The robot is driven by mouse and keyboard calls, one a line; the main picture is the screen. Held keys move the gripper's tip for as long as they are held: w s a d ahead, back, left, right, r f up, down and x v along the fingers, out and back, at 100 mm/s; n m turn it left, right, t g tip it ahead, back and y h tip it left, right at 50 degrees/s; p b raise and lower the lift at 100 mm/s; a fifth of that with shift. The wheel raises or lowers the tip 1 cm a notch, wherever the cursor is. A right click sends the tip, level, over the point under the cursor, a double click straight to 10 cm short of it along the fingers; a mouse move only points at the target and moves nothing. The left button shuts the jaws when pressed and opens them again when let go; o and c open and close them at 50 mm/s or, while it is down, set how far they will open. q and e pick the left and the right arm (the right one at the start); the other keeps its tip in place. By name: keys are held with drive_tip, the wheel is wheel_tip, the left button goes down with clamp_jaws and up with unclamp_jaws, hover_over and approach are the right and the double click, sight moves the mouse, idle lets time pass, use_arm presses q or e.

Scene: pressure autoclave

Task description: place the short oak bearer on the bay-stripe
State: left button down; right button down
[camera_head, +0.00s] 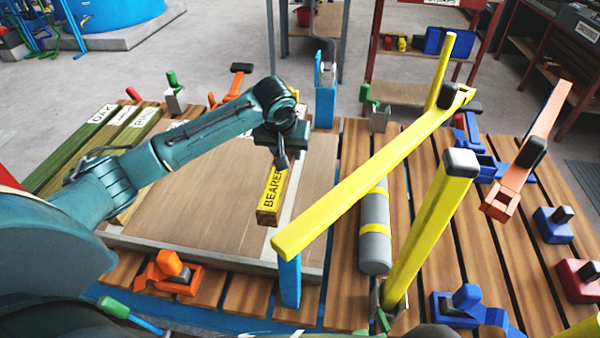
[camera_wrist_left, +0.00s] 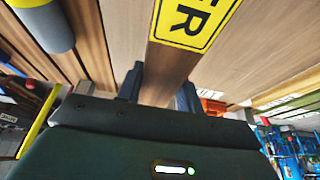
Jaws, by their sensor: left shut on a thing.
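The short oak bearer (camera_head: 268,216) is a wooden block with a yellow label reading BEARER. My left gripper (camera_head: 281,160) is shut on its far end, over the right part of a broad wooden panel (camera_head: 190,205). In the left wrist view the bearer (camera_wrist_left: 170,62) passes between the two dark fingers of the left gripper (camera_wrist_left: 158,88). A pale strip (camera_head: 294,203) runs along the panel just right of the bearer; I cannot tell whether it is the bay-stripe. I cannot tell whether the bearer touches the panel. My right gripper is not in view.
A long yellow bar (camera_head: 370,180) slants close to the right of the bearer, near a blue post (camera_head: 289,280). An orange clamp (camera_head: 168,272) sits at the front edge. Labelled green-sided beams (camera_head: 85,150) lie left. The panel's middle is clear.

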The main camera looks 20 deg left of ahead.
use_arm(q)
drive_tip(key=f, duration=0.4)
drive_tip(key=shift+w+a+f+b, duration=0.1)
drive_tip(key=shift+w+f+b, duration=0.1)
drive_tip(key=shift+f+b, duration=0.55)
drive_tip(key=shift+f, duration=2.25)
drive_tip(key=shift+f, duration=0.1)
drive_tip(key=c, duration=0.9)
unclamp_jaws()
drive_tip(key=p+v, duration=0.2)
drive_tip(key=v, duration=1)
